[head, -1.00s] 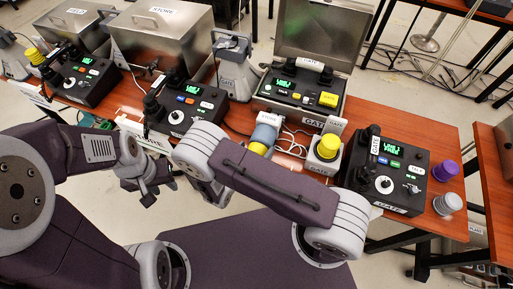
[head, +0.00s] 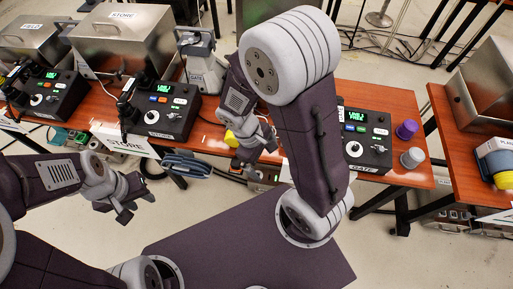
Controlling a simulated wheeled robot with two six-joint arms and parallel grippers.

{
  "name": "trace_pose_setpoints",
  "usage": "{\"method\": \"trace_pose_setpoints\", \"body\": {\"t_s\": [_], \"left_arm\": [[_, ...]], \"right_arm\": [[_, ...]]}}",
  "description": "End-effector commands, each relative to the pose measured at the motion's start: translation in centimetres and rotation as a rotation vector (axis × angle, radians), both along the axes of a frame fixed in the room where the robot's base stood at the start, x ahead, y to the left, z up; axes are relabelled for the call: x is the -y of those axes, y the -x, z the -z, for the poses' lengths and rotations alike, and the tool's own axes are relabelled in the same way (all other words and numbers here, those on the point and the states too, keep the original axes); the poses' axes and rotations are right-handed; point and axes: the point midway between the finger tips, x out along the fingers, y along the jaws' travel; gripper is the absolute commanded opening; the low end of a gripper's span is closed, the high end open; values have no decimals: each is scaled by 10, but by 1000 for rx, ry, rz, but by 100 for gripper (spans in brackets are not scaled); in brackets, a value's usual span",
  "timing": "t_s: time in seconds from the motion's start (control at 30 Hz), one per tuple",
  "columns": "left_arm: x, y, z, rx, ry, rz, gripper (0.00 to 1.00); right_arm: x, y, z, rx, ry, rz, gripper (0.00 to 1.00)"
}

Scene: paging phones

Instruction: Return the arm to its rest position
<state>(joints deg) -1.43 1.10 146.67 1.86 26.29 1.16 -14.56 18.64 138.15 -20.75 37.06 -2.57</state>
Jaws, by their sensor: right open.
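My right arm stands folded upright in the middle of the head view. Its gripper (head: 249,156) points down in front of the table's front edge and is open. A small yellow part (head: 232,138) shows right beside it; I cannot tell whether they touch. My left gripper (head: 136,207) hangs at the lower left, in front of the table, with its fingers apart and nothing between them. The GATE phone console (head: 366,140) with its lit green screen is to the right of my right arm.
The STORE console (head: 163,110) and another black console (head: 48,95) stand on the wooden table (head: 385,97). A purple knob (head: 406,129) and a grey knob (head: 412,158) sit at its right end. A second table (head: 449,113) stands further right. Floor shows between the tables.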

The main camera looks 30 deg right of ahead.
Motion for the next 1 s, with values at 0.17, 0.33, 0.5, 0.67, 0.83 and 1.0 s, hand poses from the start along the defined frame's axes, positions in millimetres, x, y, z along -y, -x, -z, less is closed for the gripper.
{"method": "trace_pose_setpoints", "body": {"t_s": [0.17, 0.33, 0.5, 0.67, 0.83, 1.0], "left_arm": [[0, 0, 0, 0, 0, 0, 36], [0, 0, 0, 0, 0, 0, 36], [0, 0, 0, 0, 0, 0, 36], [0, 0, 0, 0, 0, 0, 36], [0, 0, 0, 0, 0, 0, 36], [0, 0, 0, 0, 0, 0, 36]], "right_arm": [[-7, -11, -31, 262, -214, 522, 100], [-8, -16, -39, 322, -257, 636, 100], [-8, -16, -38, 319, -257, 632, 100], [-8, -16, -38, 318, -255, 630, 100], [-8, -16, -38, 317, -255, 629, 100], [-8, -16, -38, 317, -255, 628, 100]]}}
